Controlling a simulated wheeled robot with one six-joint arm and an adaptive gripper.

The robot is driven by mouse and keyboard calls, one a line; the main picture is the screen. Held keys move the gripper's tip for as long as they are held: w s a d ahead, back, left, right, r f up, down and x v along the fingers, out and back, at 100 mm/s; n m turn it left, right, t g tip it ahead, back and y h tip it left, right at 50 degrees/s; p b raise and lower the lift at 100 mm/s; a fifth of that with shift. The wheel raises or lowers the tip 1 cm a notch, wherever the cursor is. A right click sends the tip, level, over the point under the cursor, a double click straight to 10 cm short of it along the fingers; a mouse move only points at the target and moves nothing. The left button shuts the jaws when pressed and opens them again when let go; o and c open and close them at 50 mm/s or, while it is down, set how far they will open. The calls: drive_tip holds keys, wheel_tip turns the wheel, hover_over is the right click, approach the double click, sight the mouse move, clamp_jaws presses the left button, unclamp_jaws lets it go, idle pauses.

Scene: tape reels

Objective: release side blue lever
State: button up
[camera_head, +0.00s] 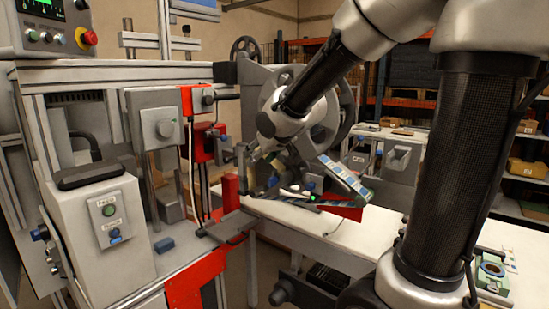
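My arm reaches down from the upper right to the middle of the picture, where my gripper (292,178) is in front of the reel machine. Its fingers overlap dark machine parts, and I cannot tell whether they are open or shut. Which part is the side blue lever is not clear. A small blue knob (225,140) sits beside a red bracket, left of my gripper and apart from it. Another blue knob (40,233) is on the left side of the light grey housing. Blue parts close to my gripper are too small to identify.
A grey machine frame with a control panel (45,35) and red stop button (88,37) fills the left. A large grey reel (325,125) stands behind my wrist. A white table (330,225) runs right. Shelves stand behind.

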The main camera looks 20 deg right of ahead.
drive_tip(key=s+d, duration=0.2)
drive_tip(key=s, duration=0.1)
drive_tip(key=shift+d+g+h, duration=0.25)
drive_tip(key=shift+g+h, duration=0.05)
